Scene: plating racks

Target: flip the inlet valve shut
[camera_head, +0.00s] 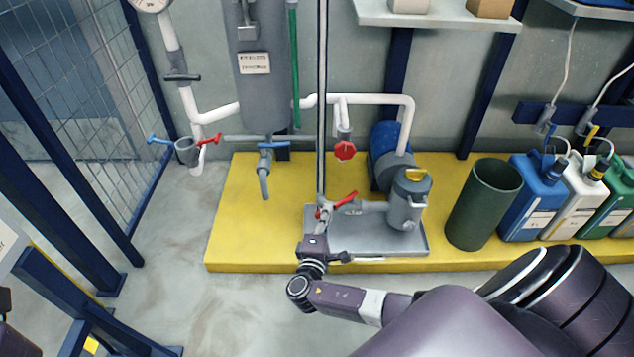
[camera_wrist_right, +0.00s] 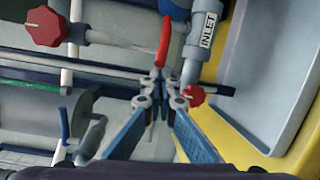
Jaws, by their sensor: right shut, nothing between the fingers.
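The inlet valve has a red lever (camera_head: 345,199) beside the pump's strainer pot (camera_head: 408,200). The lever also shows in the right wrist view (camera_wrist_right: 164,36), beside a grey pipe with an INLET label (camera_wrist_right: 208,30). The lever runs roughly along this pipe, at a slant. My right gripper (camera_head: 323,210) is at the left end of the lever. In the wrist view its fingertips (camera_wrist_right: 159,82) are together, with nothing between them, by the lever's near end. I cannot tell if they touch it. A small red knob (camera_wrist_right: 193,95) sits just right of the fingertips. My left gripper is not seen.
A grey drip tray (camera_head: 380,245) lies under the pump on a yellow plinth (camera_head: 235,225). A red round handwheel (camera_head: 345,151) is above. A green bin (camera_head: 484,205) and several jugs stand right.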

